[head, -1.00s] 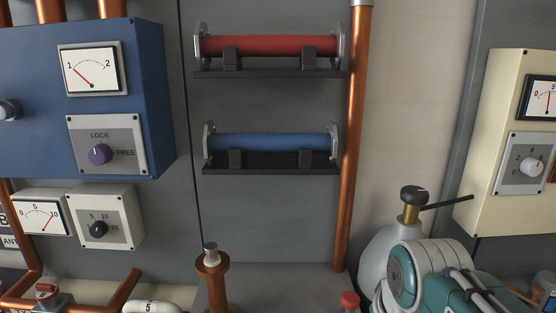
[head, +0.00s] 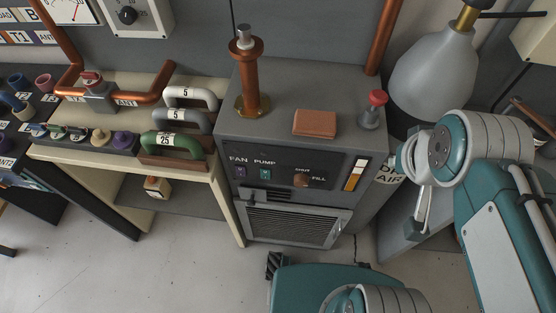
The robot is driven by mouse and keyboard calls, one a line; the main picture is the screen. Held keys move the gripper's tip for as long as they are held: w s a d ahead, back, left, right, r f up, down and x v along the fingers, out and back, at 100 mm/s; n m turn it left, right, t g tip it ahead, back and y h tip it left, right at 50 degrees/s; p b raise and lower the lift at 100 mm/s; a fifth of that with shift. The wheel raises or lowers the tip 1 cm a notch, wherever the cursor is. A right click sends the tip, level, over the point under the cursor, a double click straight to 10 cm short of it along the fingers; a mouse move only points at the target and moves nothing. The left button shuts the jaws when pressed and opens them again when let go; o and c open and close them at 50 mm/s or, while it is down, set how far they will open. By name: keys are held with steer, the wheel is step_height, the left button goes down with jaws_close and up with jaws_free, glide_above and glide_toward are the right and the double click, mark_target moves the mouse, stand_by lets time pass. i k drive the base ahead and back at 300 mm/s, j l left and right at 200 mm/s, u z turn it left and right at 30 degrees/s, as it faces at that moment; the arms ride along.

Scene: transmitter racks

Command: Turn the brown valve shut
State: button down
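The brown valve (head: 301,180) is a small brown knob on the dark front panel of the grey cabinet (head: 240,122). The label SHUT is just above it and FILL is to its right. The knob is too small to tell which label it points to. Nothing touches it. My teal and white arm fills the right side of the view, to the right of the cabinet. My gripper's fingers cannot be made out in this view.
A brown block (head: 315,123), a red-topped knob (head: 377,98) and a copper post (head: 250,80) are on the cabinet top. A purple switch (head: 240,172) is on the panel. A bench (head: 190,168) with several handles stands left. A grey flask (head: 432,75) is behind my arm.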

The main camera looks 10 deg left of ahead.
mark_target(301, 180)
steer(key=k+j, duration=0.7)
steer(key=k, duration=0.2)
